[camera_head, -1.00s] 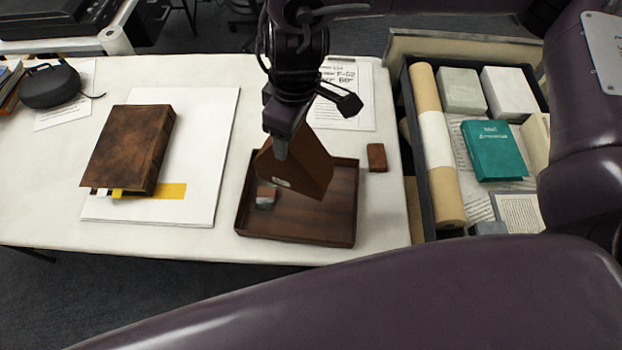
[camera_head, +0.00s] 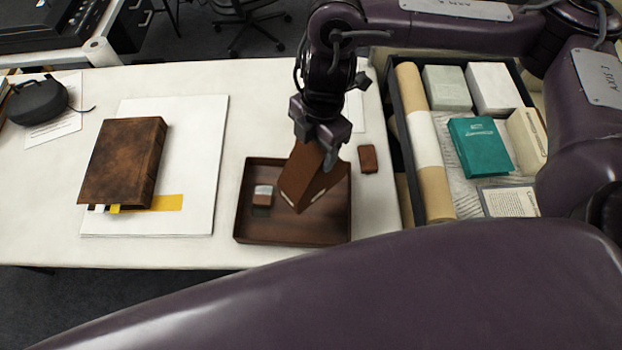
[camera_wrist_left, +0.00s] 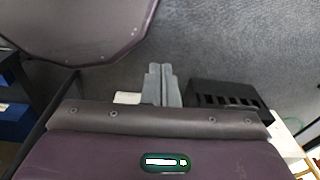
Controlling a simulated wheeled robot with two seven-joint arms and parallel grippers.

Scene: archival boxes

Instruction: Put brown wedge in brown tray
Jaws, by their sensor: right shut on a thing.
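The large brown wedge (camera_head: 304,178) hangs tilted, with its lower corner over the brown tray (camera_head: 290,238) in the head view. My right gripper (camera_head: 322,150) is shut on its upper end. Whether the wedge touches the tray floor I cannot tell. My left gripper (camera_wrist_left: 161,85) shows only in the left wrist view, fingers together and empty, over the grey floor.
Another small brown block (camera_head: 368,158) lies on the table right of the tray. A brown book (camera_head: 124,162) lies on a white board (camera_head: 205,150) at left. A dark crate (camera_head: 408,150) with a roll and boxes stands at right.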

